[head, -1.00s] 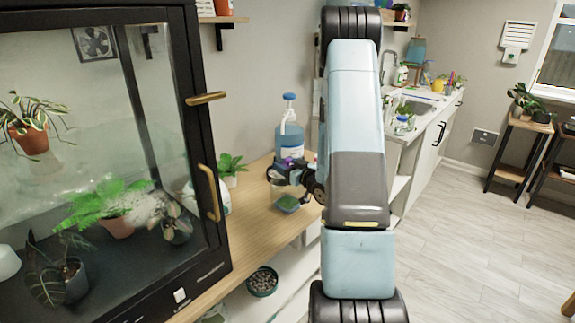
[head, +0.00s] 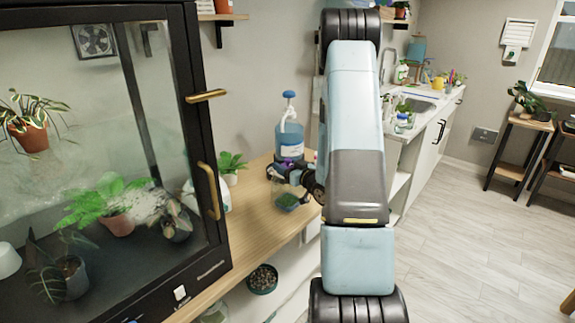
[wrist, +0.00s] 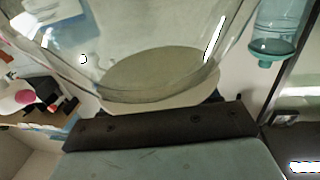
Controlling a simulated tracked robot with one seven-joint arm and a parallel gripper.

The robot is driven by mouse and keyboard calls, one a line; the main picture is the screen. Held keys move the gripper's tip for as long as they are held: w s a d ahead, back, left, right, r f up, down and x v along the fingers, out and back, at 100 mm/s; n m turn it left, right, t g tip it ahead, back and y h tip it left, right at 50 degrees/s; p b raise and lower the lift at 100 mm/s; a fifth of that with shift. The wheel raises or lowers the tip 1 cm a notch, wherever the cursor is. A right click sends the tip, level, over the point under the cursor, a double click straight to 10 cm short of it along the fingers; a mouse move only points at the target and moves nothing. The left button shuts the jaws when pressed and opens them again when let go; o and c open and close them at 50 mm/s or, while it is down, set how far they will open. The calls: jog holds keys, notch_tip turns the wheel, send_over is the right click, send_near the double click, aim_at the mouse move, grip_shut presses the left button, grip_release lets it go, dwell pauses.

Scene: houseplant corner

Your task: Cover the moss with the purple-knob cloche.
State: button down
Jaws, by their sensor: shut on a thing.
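My gripper (head: 287,173) is shut on the purple knob (head: 287,162) of the clear cloche (head: 284,189), over the wooden bench. The green moss (head: 287,201) shows at the lower end of the cloche, near the bench's front edge. I cannot tell whether the cloche rim rests on the bench or hangs just above it. In the wrist view, clear glass, likely the cloche (wrist: 150,45), fills the upper middle; the moss cannot be made out there.
A blue pump bottle (head: 289,139) stands close behind my gripper. A small potted plant (head: 230,167) stands to the left. A glass cabinet (head: 212,230) closes off the bench's left side. A bowl of pebbles (head: 262,279) sits on the lower shelf. Bare bench lies left of the cloche.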

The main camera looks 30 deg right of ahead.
jog(key=shift+f, duration=1)
dwell(0.5)
jog(key=shift+c, duration=0.9)
grip_release()
jog(key=shift+s, duration=0.1)
